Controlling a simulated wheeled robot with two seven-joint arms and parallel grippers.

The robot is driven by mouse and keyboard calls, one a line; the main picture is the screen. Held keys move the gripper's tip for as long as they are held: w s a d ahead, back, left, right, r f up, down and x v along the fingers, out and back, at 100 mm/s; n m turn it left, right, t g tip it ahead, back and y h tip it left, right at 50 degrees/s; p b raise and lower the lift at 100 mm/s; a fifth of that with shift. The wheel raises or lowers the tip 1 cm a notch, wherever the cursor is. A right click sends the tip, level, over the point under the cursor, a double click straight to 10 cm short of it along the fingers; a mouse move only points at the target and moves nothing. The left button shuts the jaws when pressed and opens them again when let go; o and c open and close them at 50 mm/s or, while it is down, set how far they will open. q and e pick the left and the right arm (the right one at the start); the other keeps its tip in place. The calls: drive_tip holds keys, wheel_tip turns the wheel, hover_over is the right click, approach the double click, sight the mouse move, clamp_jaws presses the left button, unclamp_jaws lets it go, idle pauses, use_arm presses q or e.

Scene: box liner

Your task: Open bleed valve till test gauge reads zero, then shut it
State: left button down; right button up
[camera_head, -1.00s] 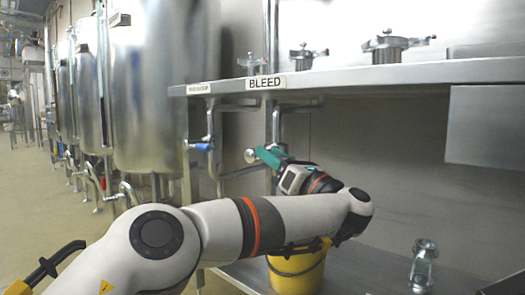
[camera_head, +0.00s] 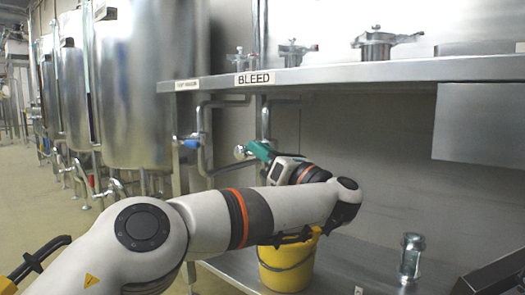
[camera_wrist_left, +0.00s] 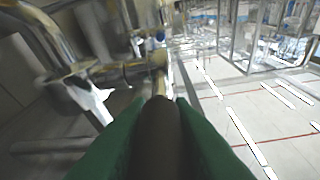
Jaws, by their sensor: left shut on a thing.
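The BLEED label (camera_head: 254,78) is on the steel shelf edge, above vertical piping. Below it a round silver fitting (camera_head: 240,152) shows at the pipe. My left gripper (camera_head: 256,150), with green fingers, is right beside this fitting. In the left wrist view the green fingers are shut on a dark rounded handle (camera_wrist_left: 157,130), with pipework just beyond it. How far the valve is turned cannot be told. A blue-handled valve (camera_head: 190,144) sits to the left, under a second, smaller label (camera_head: 187,85). No readable gauge face shows. My right gripper is not in view.
A yellow bucket (camera_head: 288,272) stands on the lower steel shelf under my left forearm. A metal fitting (camera_head: 411,257) stands to its right. Clamped lids (camera_head: 375,46) line the upper shelf. Large steel tanks (camera_head: 150,90) stand at the left, with open floor beside them.

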use_arm(q)
drive_tip(key=r+g+h+p, duration=0.1)
drive_tip(key=p, duration=0.1)
drive_tip(key=r+g+h+p, duration=0.1)
drive_tip(key=g+h+p, duration=0.1)
drive_tip(key=shift+w+a+r+p, duration=0.2)
drive_tip(key=shift+a+r+p, duration=0.1)
drive_tip(key=shift+p, duration=0.1)
drive_tip(key=shift+w+a+r+n+g+h+p, duration=0.15)
drive_tip(key=shift+g+h+p, duration=0.3)
drive_tip(key=shift+p, duration=0.3)
drive_tip(key=shift+w+a+r+n+g+h+p, duration=0.15)
drive_tip(key=shift+g+h+p, duration=0.25)
drive_tip(key=shift+p, duration=0.35)
